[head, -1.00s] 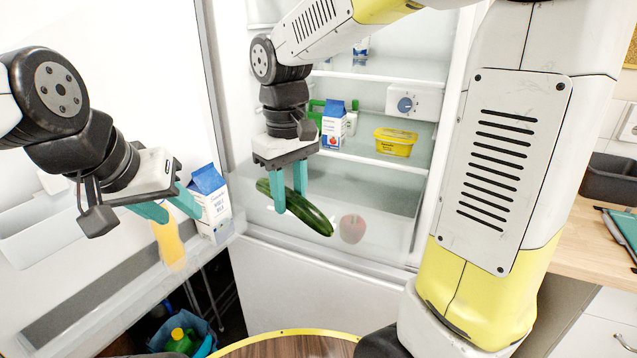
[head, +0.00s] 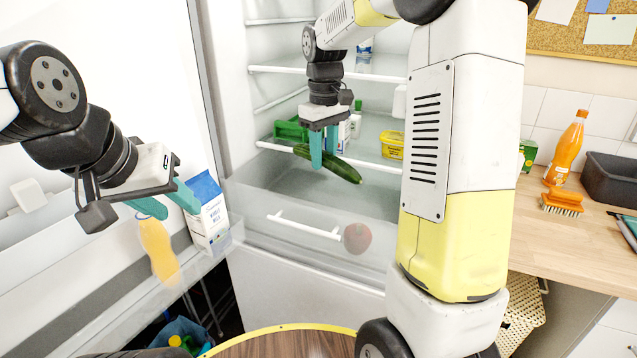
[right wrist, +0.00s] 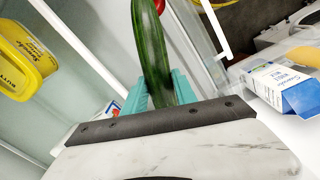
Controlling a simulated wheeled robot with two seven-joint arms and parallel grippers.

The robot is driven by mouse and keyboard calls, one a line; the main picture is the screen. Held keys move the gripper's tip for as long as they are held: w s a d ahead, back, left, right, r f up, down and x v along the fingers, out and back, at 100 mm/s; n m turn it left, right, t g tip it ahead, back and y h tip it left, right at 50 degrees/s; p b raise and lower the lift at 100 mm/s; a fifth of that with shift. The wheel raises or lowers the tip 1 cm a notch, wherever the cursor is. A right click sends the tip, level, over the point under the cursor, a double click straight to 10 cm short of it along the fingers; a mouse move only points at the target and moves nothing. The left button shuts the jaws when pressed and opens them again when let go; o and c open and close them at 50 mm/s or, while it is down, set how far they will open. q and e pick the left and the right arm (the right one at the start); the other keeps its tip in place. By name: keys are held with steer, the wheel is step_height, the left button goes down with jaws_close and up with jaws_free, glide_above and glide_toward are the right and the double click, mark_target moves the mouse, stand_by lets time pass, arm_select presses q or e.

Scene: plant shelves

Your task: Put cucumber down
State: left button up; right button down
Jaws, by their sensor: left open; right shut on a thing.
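The dark green cucumber (head: 343,170) is held in my right gripper (head: 323,160), whose teal fingers are shut on it inside the open fridge. It hangs in the air in front of the shelves, above the drawer. In the right wrist view the cucumber (right wrist: 152,50) points away between the teal fingers (right wrist: 160,90). My left gripper (head: 166,208) is open at the left, near the fridge door bin. A blurred yellow bottle (head: 158,250) stands below its fingers, apparently not gripped.
A milk carton (head: 207,215) stands in the door bin. A yellow tub (head: 392,144) and a green crate (head: 290,129) are on the fridge shelf. A clear drawer (head: 270,205) holds a red apple (head: 357,238). An orange bottle (head: 567,150) and brush (head: 561,203) are on the counter at right.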

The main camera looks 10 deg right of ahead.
step_height(320, 180, down, 11)
steer(key=w+d, duration=0.1)
steer(key=w, duration=0.1)
steer(key=shift+w+d+f, duration=0.2)
steer(key=shift+w+d, duration=0.1)
steer(key=shift+d, duration=0.1)
